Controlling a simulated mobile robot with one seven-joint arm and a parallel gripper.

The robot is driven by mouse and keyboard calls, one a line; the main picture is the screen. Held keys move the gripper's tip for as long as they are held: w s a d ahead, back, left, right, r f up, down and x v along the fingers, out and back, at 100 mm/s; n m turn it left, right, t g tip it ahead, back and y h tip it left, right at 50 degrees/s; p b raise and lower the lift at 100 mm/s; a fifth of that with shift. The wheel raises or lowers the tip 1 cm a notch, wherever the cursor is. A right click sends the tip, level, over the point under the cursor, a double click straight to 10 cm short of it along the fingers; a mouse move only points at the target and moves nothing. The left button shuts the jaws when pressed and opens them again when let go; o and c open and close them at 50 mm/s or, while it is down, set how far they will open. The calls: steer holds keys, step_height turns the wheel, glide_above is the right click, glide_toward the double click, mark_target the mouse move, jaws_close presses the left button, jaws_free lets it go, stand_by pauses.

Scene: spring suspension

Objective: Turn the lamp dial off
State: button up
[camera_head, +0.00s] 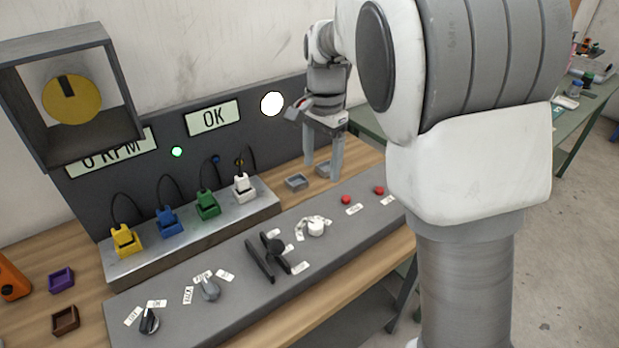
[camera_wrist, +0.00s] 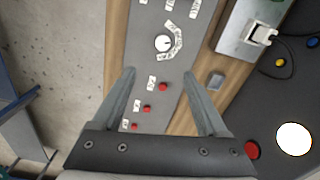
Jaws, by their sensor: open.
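A white round dial (camera_head: 316,228) with small labels around it sits on the grey control panel (camera_head: 345,240); it also shows in the wrist view (camera_wrist: 162,43). A grey dial (camera_head: 210,290) and a black dial (camera_head: 148,320) are further left on the panel. Their labels are too small to read, so I cannot tell for sure which is the lamp dial. A round white lamp (camera_head: 272,103) glows on the dark back board. My gripper (camera_head: 322,177) is open and empty, above the panel's right part, apart from the white dial. Its fingers also show in the wrist view (camera_wrist: 160,75).
Red buttons (camera_head: 346,199) sit on the panel's right end. A two-bar black lever (camera_head: 268,256) stands left of the white dial. Yellow, blue, green and white plugs (camera_head: 207,204) with cables stand behind.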

mark_target(317, 224)
steer(key=f, duration=0.6)
steer(key=f+b, duration=0.1)
steer(key=f, duration=1.1)
steer(key=shift+w+a+f+b, duration=0.15)
steer(key=shift+w+a+b, duration=0.15)
steer(key=shift+w+a, duration=0.1)
jaws_close()
